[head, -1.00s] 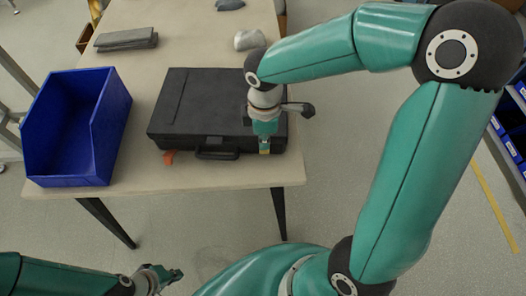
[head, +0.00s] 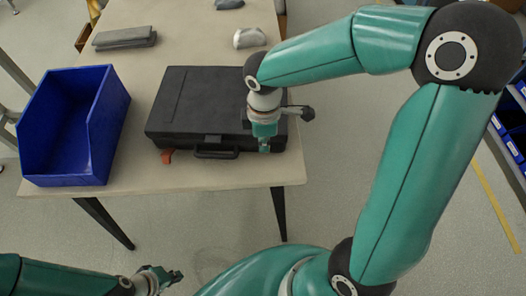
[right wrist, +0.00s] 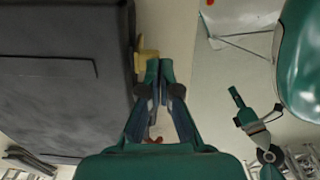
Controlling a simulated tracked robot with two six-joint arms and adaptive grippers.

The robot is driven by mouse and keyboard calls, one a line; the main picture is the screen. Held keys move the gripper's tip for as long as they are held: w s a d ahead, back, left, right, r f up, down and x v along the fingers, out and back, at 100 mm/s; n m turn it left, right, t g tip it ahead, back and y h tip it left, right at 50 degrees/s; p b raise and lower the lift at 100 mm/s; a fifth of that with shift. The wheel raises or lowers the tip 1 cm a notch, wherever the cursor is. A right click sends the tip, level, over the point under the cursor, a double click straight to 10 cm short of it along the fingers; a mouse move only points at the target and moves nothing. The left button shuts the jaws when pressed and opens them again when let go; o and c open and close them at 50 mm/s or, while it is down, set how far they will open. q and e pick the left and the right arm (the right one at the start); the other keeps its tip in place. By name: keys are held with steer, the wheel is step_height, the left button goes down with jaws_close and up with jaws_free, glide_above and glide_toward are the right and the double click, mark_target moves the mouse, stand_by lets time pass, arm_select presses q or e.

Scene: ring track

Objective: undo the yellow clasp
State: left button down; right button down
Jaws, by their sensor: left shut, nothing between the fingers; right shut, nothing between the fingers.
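A black case (head: 190,100) lies closed on the table, its handle (head: 216,154) on the near side. The yellow clasp (right wrist: 147,57) sticks out from the case's front edge in the right wrist view. In the head view my right gripper hides it. My right gripper (head: 264,149) is shut and empty at the right part of the case front. In the right wrist view its fingertips (right wrist: 160,66) are right beside the clasp; I cannot tell whether they touch it. My left gripper (head: 172,276) is shut and empty, low in front of the table.
An orange clasp (head: 167,156) juts out at the left of the case front. A blue bin (head: 107,125) stands on the table's left. Grey items (head: 124,40) and a whitish piece (head: 249,38) lie farther back. The table (head: 235,178) is clear along its front edge.

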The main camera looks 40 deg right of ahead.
steer(key=shift+s+a+f+b, duration=0.15)
steer(key=shift+s+f+b, duration=0.05)
steer(key=shift+f+b, duration=0.55)
steer(key=shift+f, duration=0.25)
steer(key=shift+s+a+f+b, duration=0.15)
steer(key=shift+f+b, duration=0.3)
steer(key=shift+b, duration=0.05)
steer(key=shift+s+a+f+b, duration=0.15)
steer(key=shift+f+b, duration=0.3)
stand_by(0.3)
steer(key=shift+r, duration=0.15)
steer(key=shift+s+a+r+p, duration=0.65)
steer(key=shift+s+r+p, duration=0.1)
steer(key=shift+s+r, duration=0.15)
step_height(320, 180, up, 6)
steer(key=p, duration=0.5)
stand_by(0.5)
